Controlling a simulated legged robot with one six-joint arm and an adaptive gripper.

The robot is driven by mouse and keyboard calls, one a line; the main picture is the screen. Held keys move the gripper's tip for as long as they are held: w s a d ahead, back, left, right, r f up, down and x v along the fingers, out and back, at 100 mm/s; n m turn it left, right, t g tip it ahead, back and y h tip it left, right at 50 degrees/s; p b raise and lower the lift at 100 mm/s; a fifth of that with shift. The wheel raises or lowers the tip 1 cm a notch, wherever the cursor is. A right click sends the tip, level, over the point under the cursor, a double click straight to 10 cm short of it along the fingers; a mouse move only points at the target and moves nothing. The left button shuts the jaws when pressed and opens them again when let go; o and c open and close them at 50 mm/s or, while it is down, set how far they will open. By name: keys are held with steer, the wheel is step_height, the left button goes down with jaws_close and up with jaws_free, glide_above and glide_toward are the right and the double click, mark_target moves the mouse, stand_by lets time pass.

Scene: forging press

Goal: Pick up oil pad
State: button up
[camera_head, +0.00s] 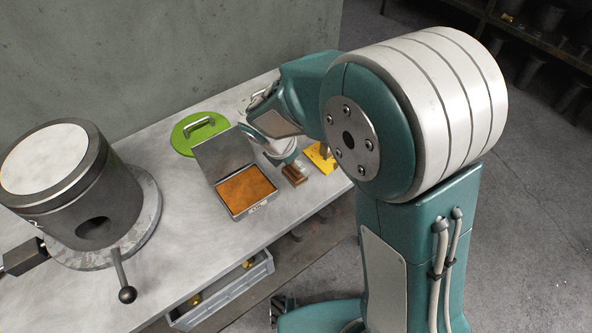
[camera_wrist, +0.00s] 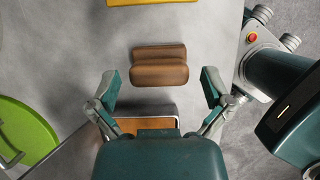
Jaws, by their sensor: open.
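A small brown block with a raised bar (camera_head: 295,174) sits on the grey table, right of an open metal tin (camera_head: 238,206) holding an orange pad (camera_head: 246,189). The tin's label is too small to read; I cannot tell which of these is the oil pad. My gripper (camera_wrist: 161,82) is open and empty, with its fingers spread to either side of the brown block (camera_wrist: 160,65), which lies just ahead of the fingertips. In the wrist view the orange pad (camera_wrist: 146,123) is partly hidden behind my gripper's body. The fingers are mostly hidden in the head view.
A green round lid with a handle (camera_head: 185,137) lies behind the tin. A yellow plate (camera_head: 316,154) lies near the table's right edge, beyond the block. A dark cylindrical vessel (camera_head: 75,180) with a knobbed lever stands at left. A grey crate (camera_head: 222,296) sits below the table.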

steer(key=x, duration=0.2)
steer(key=shift+f, duration=0.3)
steer(key=shift+w+a+f, duration=0.1)
steer(key=shift+a+f, duration=0.1)
steer(key=shift+f, duration=0.05)
steer(key=shift+d, duration=0.2)
steer(key=c, duration=0.9)
steer(key=shift+c, duration=0.2)
steer(key=shift+r, duration=0.1)
